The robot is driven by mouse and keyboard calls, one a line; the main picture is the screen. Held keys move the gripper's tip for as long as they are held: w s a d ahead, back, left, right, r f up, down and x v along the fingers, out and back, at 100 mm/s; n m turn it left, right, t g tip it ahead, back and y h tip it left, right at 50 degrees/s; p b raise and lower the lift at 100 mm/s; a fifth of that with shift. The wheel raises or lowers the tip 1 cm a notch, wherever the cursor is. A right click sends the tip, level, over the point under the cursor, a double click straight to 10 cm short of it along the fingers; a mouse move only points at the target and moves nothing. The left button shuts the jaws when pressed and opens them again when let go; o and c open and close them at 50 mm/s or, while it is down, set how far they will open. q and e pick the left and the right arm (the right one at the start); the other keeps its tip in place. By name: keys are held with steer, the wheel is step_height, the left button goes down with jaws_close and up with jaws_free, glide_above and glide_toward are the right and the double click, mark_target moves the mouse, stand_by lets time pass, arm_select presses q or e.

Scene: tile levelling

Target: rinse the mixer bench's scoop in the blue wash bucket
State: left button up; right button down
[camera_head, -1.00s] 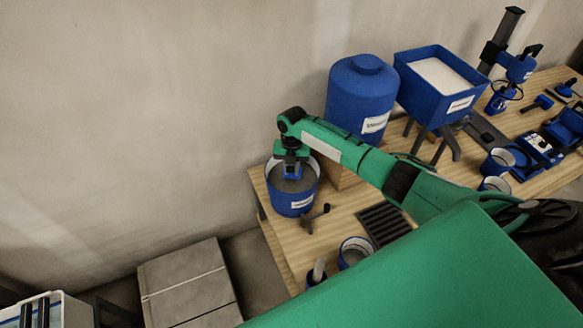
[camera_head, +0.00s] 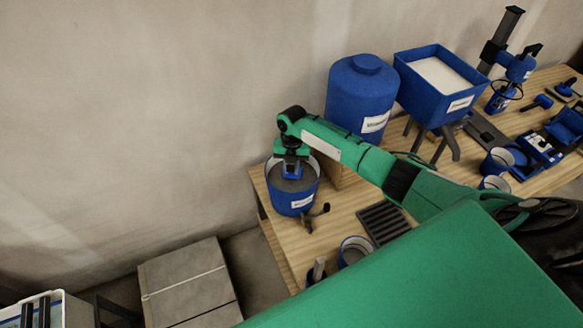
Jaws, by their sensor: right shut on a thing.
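The blue wash bucket (camera_head: 293,203) stands on the near left corner of the wooden bench, with a white label on its front and grey liquid inside. My right gripper (camera_head: 291,172) points down into the bucket's mouth and is shut on the scoop. Only a small blue part of the scoop shows at the jaws; the rest of it is hidden in the bucket. My left gripper is not in view.
A blue water barrel (camera_head: 358,98) and a blue hopper of white powder (camera_head: 441,78) stand behind my right arm. A dark grate (camera_head: 383,223) and a small bucket (camera_head: 355,250) lie nearer. Grey slabs (camera_head: 188,281) stand left of the bench (camera_head: 283,239).

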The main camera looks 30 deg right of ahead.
steer(key=shift+f+b, duration=1.2)
steer(key=shift+f, duration=0.2)
steer(key=shift+r, duration=0.15)
steer(key=shift+r+p, duration=1.2)
steer(key=shift+r, duration=0.15)
